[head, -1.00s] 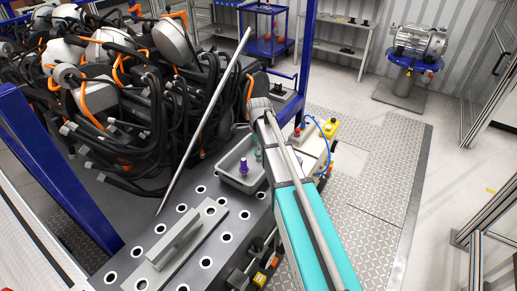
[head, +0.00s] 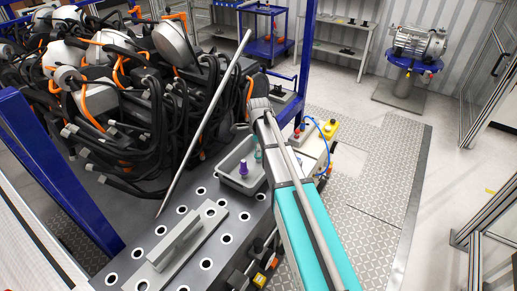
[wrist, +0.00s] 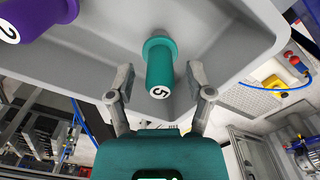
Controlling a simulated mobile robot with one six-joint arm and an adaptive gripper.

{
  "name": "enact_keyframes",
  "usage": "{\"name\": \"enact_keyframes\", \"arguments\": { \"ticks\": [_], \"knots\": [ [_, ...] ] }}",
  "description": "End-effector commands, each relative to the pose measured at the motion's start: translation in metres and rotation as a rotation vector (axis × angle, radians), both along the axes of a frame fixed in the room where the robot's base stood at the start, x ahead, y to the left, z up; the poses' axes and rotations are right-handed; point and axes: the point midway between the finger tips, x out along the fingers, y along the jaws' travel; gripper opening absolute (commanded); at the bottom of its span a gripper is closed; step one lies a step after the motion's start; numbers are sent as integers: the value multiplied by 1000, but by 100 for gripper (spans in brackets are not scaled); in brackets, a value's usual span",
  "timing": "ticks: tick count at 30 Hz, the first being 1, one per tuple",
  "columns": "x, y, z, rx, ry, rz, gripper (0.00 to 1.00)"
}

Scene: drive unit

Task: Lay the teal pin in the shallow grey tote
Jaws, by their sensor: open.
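The teal pin (wrist: 160,68), with a 5 on its end, sits in the grey tote (wrist: 105,55) in the wrist view. My gripper (wrist: 158,79) is open, with one finger on each side of the teal pin. Small gaps show between the pin and the fingertips. My arm hides most of that side and the gripper's fingers.
The tote rests on a dark bench with several holes. A grey bracket (head: 178,243) is in front, and a long rod (head: 205,120) leans behind.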

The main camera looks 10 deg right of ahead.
Motion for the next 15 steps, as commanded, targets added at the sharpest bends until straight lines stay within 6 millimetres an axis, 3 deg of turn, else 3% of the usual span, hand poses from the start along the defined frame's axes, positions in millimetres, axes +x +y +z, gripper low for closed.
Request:
{"name": "enact_keyframes", "arguments": {
  "ticks": [15],
  "knots": [
    [0, 0, 45, 0, 0, 0, 67]
  ]
}}
